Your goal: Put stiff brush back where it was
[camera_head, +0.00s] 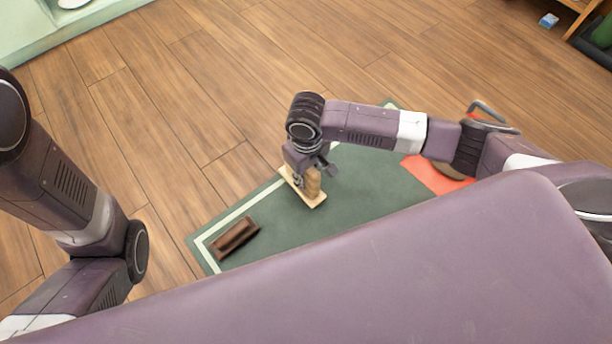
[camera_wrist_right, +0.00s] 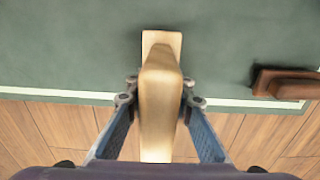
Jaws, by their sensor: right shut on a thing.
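The stiff brush, as I take it, is the pale wooden piece (camera_head: 315,198) with a flat base and a raised grip. No bristles show. My right gripper (camera_head: 309,172) is shut on its raised grip. In the right wrist view the piece (camera_wrist_right: 160,95) stands between the two fingers of my right gripper (camera_wrist_right: 160,100). Its base is over the green mat near the pale-striped edge; I cannot tell whether it touches the mat. My left arm is at the left of the head view, but its gripper is not in view.
A dark brown wooden piece (camera_head: 235,238) lies on the green mat (camera_head: 275,215) near its corner; it also shows in the right wrist view (camera_wrist_right: 285,84). An orange-red sheet (camera_head: 428,178) lies partly under my right arm. The wooden floor (camera_head: 220,75) beyond is clear.

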